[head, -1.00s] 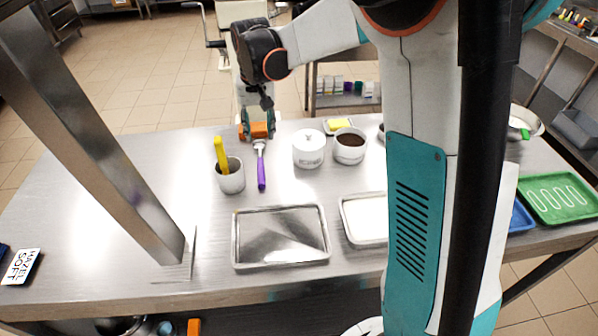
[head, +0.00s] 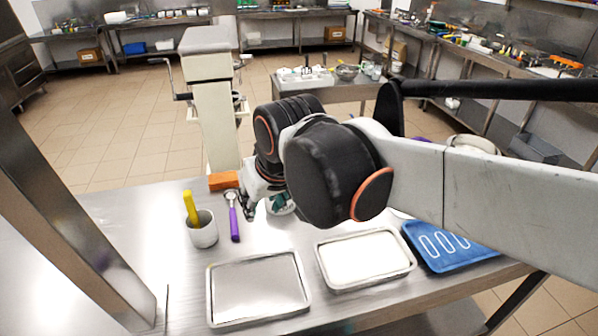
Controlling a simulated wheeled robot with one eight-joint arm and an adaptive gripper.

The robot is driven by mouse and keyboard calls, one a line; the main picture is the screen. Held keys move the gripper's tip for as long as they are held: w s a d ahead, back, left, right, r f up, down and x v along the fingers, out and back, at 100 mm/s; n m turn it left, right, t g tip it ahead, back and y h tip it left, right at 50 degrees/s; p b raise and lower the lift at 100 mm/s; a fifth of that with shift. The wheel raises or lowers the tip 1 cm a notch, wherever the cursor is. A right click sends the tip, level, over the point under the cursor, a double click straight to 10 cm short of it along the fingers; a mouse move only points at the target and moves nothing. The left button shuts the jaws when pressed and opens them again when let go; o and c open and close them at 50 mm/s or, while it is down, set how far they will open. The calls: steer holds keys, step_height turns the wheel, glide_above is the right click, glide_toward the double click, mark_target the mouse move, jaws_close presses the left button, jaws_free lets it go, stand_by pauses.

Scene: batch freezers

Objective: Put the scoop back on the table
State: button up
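The scoop (head: 235,222) has a purple handle and a metal head. It lies on the steel table (head: 130,235), handle toward the front, just right of a grey cup. My gripper (head: 262,208) is just right of the scoop's head, low over the table and apart from the handle. My wrist and arm cover part of it, so its finger opening is unclear. I see nothing held in it.
The grey cup (head: 203,235) holds a yellow-handled tool. An orange block (head: 222,180) lies behind the scoop. A steel tray (head: 212,300), a white-filled tray (head: 327,275) and a blue mat (head: 440,262) lie in front. A metal post (head: 75,205) stands left.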

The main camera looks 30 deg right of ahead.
steer(key=s+f+t, duration=0.1)
steer(key=s+f, duration=0.1)
steer(key=s, duration=0.4)
steer(key=shift+s+f+n+t, duration=0.15)
steer(key=shift+n+t, duration=0.15)
steer(key=shift+n, duration=0.1)
